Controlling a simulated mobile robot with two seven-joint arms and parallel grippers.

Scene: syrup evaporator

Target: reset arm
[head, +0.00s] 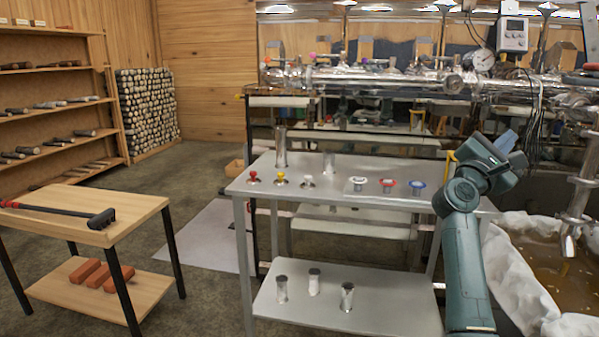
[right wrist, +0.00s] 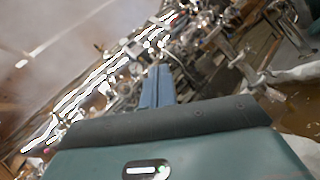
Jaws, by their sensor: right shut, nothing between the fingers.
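My right arm (head: 463,250) rises from the bottom right of the head view, bent at the top. My right gripper (head: 507,141) points up and away towards the evaporator, beyond the right end of the grey metal table. In the right wrist view its blue fingers (right wrist: 157,86) are together and hold nothing. My left gripper is in neither view.
The metal table (head: 340,174) carries small red, yellow, white and blue-topped items; its lower shelf holds metal cylinders (head: 347,297). The shiny evaporator (head: 390,82) spans the back. A white-lined basin (head: 520,275) stands right of my arm. A wooden table (head: 140,208) stands left.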

